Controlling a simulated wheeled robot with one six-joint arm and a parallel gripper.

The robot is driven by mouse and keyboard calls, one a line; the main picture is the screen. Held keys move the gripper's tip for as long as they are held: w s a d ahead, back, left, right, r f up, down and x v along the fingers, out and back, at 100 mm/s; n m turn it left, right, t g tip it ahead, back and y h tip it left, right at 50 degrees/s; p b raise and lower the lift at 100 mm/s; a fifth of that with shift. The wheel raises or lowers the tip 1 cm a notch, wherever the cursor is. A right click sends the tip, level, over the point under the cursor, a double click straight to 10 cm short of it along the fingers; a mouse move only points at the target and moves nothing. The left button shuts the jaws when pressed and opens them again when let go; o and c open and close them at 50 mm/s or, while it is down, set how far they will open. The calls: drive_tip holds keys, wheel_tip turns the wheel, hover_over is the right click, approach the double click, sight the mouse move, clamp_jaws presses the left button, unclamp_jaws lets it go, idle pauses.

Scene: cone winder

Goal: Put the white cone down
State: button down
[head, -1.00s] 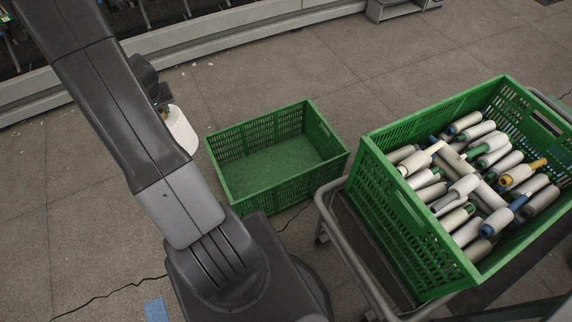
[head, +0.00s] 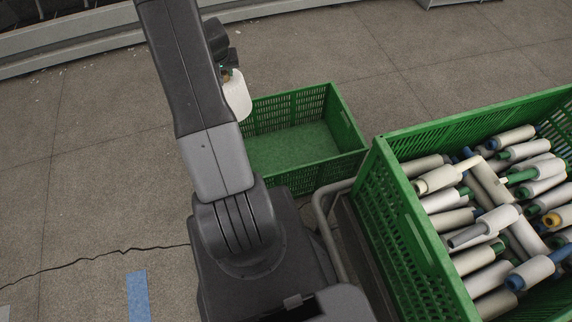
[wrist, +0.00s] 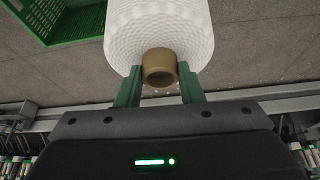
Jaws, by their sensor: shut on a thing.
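The white cone (head: 237,96) is held by my gripper, beside the upper left corner of the empty green crate in the head view. In the wrist view the white cone (wrist: 160,30) fills the top middle, with its brown tube end (wrist: 159,67) between the two green fingers of my gripper (wrist: 159,84). The gripper is shut on that tube end. In the head view my arm hides most of the gripper. The empty green crate (head: 310,180) stands on the floor, and its bare bottom shows. A corner of it (wrist: 93,38) shows at the upper left of the wrist view.
A large green crate (head: 408,225) full of used cones and tubes rests on a grey-railed cart (head: 335,190) at the right. A machine base (head: 90,55) runs along the top left. Blue tape (head: 138,296) marks the floor at lower left. Open floor lies left of my arm.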

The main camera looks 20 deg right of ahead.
drive_tip(key=d+f+m+b, duration=0.1)
drive_tip(key=d+f+b, duration=0.6)
drive_tip(key=f+b, duration=0.4)
drive_tip(key=d+f+m+h+b, duration=0.1)
drive_tip(key=d+f+b, duration=0.6)
drive_tip(key=f, duration=1.4)
drive_tip(key=s+d+f+m+b, duration=0.1)
drive_tip(key=d+f+b, duration=0.6)
drive_tip(key=f+b, duration=0.8)
drive_tip(key=shift+f+m, duration=0.4)
drive_tip(key=shift+f, duration=0.5)
drive_tip(key=shift+d, duration=0.1)
drive_tip(key=c, duration=1)
unclamp_jaws()
drive_tip(key=shift+s, duration=0.1)
drive_tip(key=shift+o, duration=0.2)
drive_tip(key=p+v, duration=0.2)
drive_tip(key=v, duration=1)
drive_tip(key=shift+a, duration=0.25)
